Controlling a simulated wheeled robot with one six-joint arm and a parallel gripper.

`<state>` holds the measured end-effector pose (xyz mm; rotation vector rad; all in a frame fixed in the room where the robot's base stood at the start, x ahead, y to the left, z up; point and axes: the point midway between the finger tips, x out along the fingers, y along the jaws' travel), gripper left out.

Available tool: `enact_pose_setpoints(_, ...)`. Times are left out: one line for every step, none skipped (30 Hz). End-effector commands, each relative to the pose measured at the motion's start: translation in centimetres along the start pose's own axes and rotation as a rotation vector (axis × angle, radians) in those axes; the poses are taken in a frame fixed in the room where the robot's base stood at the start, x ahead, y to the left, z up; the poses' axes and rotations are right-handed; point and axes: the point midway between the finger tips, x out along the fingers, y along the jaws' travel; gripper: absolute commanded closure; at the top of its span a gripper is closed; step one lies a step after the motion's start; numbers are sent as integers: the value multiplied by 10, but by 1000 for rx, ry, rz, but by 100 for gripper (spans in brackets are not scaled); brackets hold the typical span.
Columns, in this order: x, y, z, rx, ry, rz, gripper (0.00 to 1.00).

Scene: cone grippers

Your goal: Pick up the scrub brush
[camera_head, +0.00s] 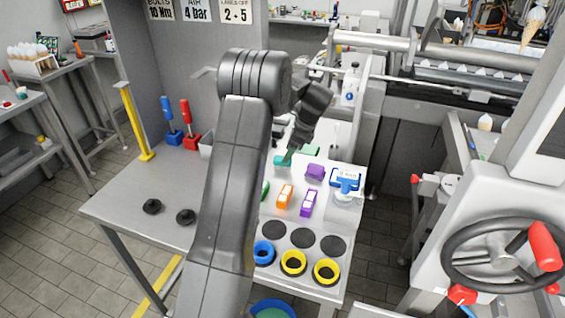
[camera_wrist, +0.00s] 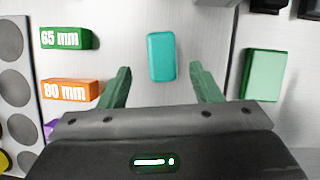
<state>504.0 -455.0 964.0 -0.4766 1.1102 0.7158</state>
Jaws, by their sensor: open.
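A teal rounded block (camera_wrist: 161,57), which looks like the scrub brush seen from above, lies on the pale work surface. No bristles show, so I cannot be sure of it. In the wrist view it is just ahead of my gripper (camera_wrist: 160,76), centred between the two green fingers. The fingers are spread wide and empty, with a gap on each side of the block. In the head view a teal patch (camera_head: 279,160) shows by the end of my arm. My arm hides part of the table there.
A green block (camera_wrist: 266,75) lies to the right in the wrist view. Green 65 mm (camera_wrist: 66,38) and orange 80 mm (camera_wrist: 70,90) blocks lie to the left. A purple block (camera_head: 315,171) and a blue-and-white item (camera_head: 345,179) stand nearby. Yellow rings (camera_head: 293,262) sit at the front.

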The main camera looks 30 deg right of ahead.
Motion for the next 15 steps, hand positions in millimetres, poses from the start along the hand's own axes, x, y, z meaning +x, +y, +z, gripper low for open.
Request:
enact_pose_setpoints(3, 0, 0, 0, 0, 1, 42)
enact_pose_setpoints(5, 0, 1, 0, 0, 1, 42)
enact_pose_setpoints(8, 0, 1, 0, 0, 1, 42)
enact_pose_setpoints(12, -1, 2, 0, 0, 2, 42)
enact_pose_setpoints(16, -1, 3, 0, 0, 3, 42)
enact_pose_setpoints(23, -2, 4, -1, 0, 3, 42)
enact_pose_setpoints(28, -2, 4, -1, 0, 4, 42)
enact_pose_setpoints(32, -3, 5, -1, 0, 3, 42)
enact_pose_setpoints(38, -3, 4, 0, 0, 2, 42)
enact_pose_setpoints(42, -2, 4, 0, 0, 3, 42)
enact_pose_setpoints(46, -3, 4, 0, 0, 2, 42)
enact_pose_setpoints(49, -3, 4, 0, 0, 1, 42)
enact_pose_setpoints(51, -3, 4, 0, 0, 0, 42)
enact_pose_setpoints(52, -3, 4, 0, 0, 0, 42)
enact_pose_setpoints(53, -3, 3, 0, 0, 0, 42)
